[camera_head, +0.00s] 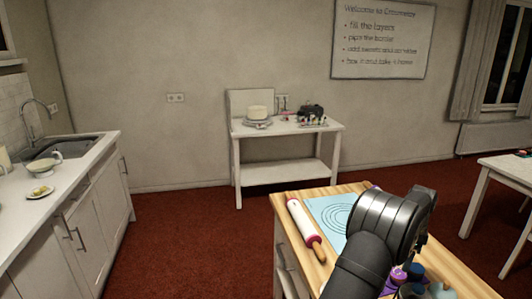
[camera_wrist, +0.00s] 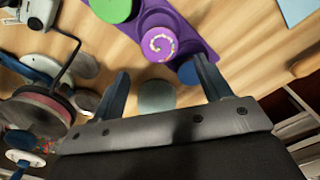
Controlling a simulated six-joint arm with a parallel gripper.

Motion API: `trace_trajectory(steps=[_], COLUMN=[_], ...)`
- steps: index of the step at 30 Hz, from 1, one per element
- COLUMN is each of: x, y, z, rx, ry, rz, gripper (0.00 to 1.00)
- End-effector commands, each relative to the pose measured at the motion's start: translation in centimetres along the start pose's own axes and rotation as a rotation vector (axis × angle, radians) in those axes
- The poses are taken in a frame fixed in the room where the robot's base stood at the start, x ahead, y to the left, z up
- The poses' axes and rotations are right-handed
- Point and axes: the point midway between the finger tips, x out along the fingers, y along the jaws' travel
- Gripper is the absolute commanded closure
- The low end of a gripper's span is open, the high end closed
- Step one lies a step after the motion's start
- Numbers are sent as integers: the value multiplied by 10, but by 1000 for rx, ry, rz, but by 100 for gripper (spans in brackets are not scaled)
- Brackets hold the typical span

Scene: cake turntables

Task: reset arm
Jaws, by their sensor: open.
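My gripper (camera_wrist: 160,75) shows in the wrist view with its two dark fingers spread apart and nothing between their tips. It is above a wooden worktop (camera_wrist: 240,40). A purple tray (camera_wrist: 190,35) lies just beyond the fingers, with a green round piece (camera_wrist: 112,8) and a purple round piece with a swirl (camera_wrist: 159,44) on it. A grey-green round object (camera_wrist: 156,96) shows between the fingers, lower down. In the head view my arm is over the right part of the wooden worktop (camera_head: 345,188), and the gripper itself is hidden behind it.
A rolling pin (camera_head: 304,228) and a light blue mat (camera_head: 330,213) lie left of my arm. Dark round objects (camera_wrist: 40,120) crowd the left of the wrist view. Red carpet (camera_head: 190,235) lies clear between.

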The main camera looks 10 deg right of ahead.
Motion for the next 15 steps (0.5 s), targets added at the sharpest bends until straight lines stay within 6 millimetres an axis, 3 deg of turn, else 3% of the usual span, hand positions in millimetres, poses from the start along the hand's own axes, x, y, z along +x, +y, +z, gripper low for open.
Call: trace_trajectory(steps=[6,12,15], x=[46,80,65], y=[1,0,-1], z=[0,0,0], rx=[0,0,0], ry=[-2,-1,1], rz=[4,2,-4], gripper=[29,29,29])
